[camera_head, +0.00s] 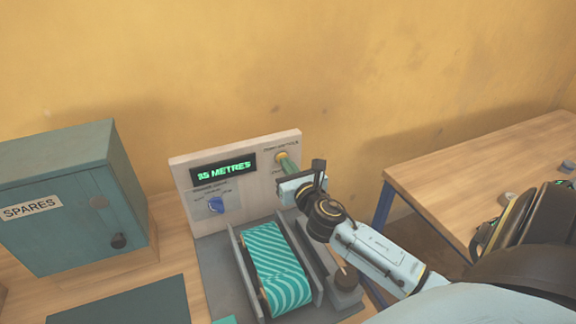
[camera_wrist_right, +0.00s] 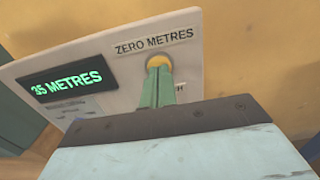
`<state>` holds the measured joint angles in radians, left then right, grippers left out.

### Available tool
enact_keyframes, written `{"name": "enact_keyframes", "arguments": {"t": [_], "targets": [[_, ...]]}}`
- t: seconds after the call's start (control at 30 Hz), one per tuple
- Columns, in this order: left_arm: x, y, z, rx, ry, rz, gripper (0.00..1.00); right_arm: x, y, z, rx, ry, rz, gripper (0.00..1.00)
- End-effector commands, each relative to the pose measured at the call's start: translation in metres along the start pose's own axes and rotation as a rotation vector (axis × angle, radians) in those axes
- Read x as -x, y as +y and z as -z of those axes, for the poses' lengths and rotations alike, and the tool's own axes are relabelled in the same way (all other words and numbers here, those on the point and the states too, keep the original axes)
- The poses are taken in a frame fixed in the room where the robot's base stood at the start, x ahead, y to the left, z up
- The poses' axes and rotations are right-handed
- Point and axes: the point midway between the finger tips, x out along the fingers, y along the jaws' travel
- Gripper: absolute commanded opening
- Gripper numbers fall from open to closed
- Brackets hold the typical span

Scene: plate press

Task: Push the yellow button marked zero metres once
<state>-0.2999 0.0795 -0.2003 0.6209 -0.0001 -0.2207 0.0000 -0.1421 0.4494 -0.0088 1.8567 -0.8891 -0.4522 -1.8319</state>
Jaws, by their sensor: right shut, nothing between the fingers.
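The yellow button (camera_wrist_right: 159,62) sits on the upright pale panel (camera_wrist_right: 210,62), under a label reading ZERO METRES in the right wrist view. In the head view the button (camera_head: 281,156) is at the panel's upper right, partly covered by my fingers. My right gripper (camera_head: 287,164) is shut and empty, its green fingers pointing at the button. In the wrist view the fingertips (camera_wrist_right: 158,78) overlap the button's lower part; I cannot tell whether they touch it. The display (camera_wrist_right: 66,80) reads 35 METRES in green. My left gripper is not in view.
A SPARES cabinet (camera_head: 70,200) stands left. Another wooden table (camera_head: 470,165) is at right.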

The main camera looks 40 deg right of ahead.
Motion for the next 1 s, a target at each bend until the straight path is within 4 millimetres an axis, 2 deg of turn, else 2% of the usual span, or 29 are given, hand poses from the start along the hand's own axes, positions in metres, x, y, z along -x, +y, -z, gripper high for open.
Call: {"name": "enact_keyframes", "arguments": {"t": [0.33, 0.6, 1.0], "targets": [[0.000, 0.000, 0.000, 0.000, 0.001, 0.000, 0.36, -0.001, 0.000, 0.000, -0.001, 0.000, 0.000, 0.00], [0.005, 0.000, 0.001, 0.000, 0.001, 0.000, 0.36, -0.020, 0.000, -0.002, 0.000, -0.004, 0.001, 0.00], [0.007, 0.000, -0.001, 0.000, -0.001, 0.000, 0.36, -0.016, 0.001, -0.005, 0.001, -0.009, -0.002, 0.00]]}}
